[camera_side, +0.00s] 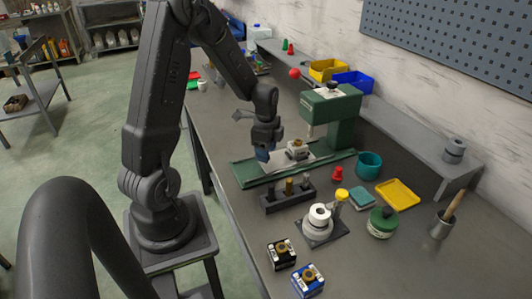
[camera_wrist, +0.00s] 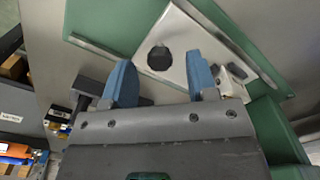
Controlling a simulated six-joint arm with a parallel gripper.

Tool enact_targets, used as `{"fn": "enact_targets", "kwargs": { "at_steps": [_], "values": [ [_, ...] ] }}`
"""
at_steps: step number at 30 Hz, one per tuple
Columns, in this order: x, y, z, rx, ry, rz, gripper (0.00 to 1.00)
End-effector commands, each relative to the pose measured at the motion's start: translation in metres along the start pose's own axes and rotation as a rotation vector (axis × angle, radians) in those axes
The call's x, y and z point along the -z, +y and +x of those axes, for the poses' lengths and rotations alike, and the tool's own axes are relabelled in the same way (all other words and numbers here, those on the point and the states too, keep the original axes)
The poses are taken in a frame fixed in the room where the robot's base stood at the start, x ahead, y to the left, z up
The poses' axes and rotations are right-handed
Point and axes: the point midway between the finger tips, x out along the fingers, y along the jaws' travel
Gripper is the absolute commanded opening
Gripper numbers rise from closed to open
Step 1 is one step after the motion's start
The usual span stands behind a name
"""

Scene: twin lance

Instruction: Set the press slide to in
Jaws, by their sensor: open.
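The green press (camera_side: 333,118) stands on a green base on the bench. Its slide is a pale metal plate (camera_side: 280,165) lying on that base; in the wrist view the plate (camera_wrist: 178,28) carries a round black knob (camera_wrist: 160,58). A small pale block-like part (camera_side: 298,150) sits on the plate near the press column. My gripper (camera_side: 263,155) is over the near left end of the plate. In the wrist view its two blue fingers (camera_wrist: 162,78) are apart, with the knob beyond and between their tips. I see nothing held. The knob is hidden in the side view.
A dark holder with upright pegs (camera_side: 288,194) stands close in front of the press base. A white roll on a stand (camera_side: 319,216), a teal cup (camera_side: 369,164), a yellow tray (camera_side: 398,193) and a green jar (camera_side: 381,222) stand nearby. A red ball (camera_side: 294,73) shows above the press's left side.

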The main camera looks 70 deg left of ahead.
Motion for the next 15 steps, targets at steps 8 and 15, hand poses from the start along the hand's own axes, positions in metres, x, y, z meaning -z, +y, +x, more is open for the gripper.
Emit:
{"fn": "enact_targets", "kwargs": {
  "at_steps": [8,15],
  "values": [
    [0.0,0.0003,0.0127,0.0,0.0,0.0,0.53],
    [0.0,0.0001,0.0123,0.0,0.0,0.0,0.47]
  ]
}}
